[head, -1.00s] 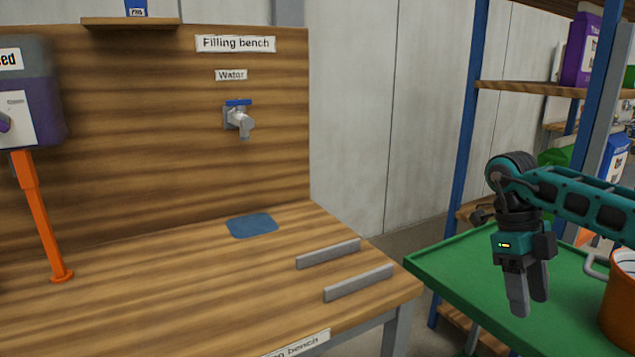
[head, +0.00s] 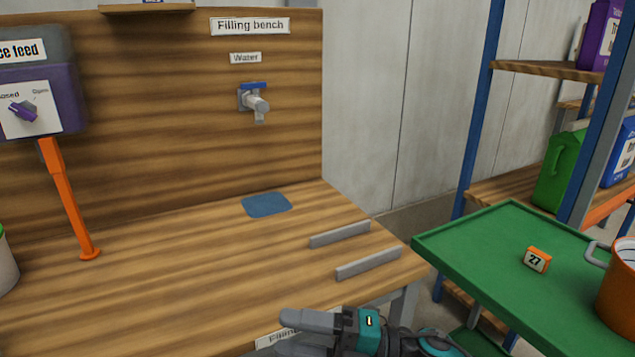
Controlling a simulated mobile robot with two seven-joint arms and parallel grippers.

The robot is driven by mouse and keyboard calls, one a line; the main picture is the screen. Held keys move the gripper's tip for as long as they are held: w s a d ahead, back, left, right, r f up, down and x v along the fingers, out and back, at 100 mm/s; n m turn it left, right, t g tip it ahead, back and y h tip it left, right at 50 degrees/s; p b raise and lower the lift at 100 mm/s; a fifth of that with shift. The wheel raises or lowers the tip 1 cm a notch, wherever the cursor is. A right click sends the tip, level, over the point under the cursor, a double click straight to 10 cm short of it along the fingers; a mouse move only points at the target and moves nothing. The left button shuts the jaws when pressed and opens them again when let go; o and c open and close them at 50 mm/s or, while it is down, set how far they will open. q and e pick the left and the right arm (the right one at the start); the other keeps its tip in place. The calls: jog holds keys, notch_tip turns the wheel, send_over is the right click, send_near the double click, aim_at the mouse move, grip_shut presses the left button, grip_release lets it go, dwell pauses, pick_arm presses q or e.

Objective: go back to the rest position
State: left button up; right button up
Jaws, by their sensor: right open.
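My right gripper (head: 290,335) is low in the head view, in front of the filling bench's front edge. It lies sideways with its fingers pointing left, and it partly covers the bench's front label. Its jaws are open and I see nothing between them. The lower finger is partly cut off by the bottom of the picture. My left gripper is not in the picture.
The wooden filling bench (head: 190,255) has a water tap (head: 254,101), a blue pad (head: 267,204) and two grey rails (head: 340,234). An orange post (head: 70,200) stands left. A green tray (head: 480,250) at right holds an orange pot (head: 617,290) and a "27" tag (head: 537,260).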

jog(key=w+d+f+m+t+h+p, duration=0.1)
jog(key=d+f+m+t+h, duration=0.2)
jog(key=d+m+t+h, duration=0.55)
jog(key=d+f+m+t+h+p, duration=0.15)
jog(key=f+m+t+h, duration=0.35)
jog(key=m, duration=0.9)
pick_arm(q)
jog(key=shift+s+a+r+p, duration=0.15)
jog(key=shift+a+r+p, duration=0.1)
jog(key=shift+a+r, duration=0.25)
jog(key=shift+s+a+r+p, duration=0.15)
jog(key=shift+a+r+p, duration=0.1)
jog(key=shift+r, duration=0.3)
pick_arm(e)
jog(key=s+d+f+m+g+h, duration=0.4)
jog(key=s+d+f+m, duration=0.4)
jog(key=s+d+f, duration=0.2)
jog(key=shift+s+d+f+m, duration=0.2)
jog(key=shift+s+m, duration=0.15)
jog(key=shift+s, duration=0.3)
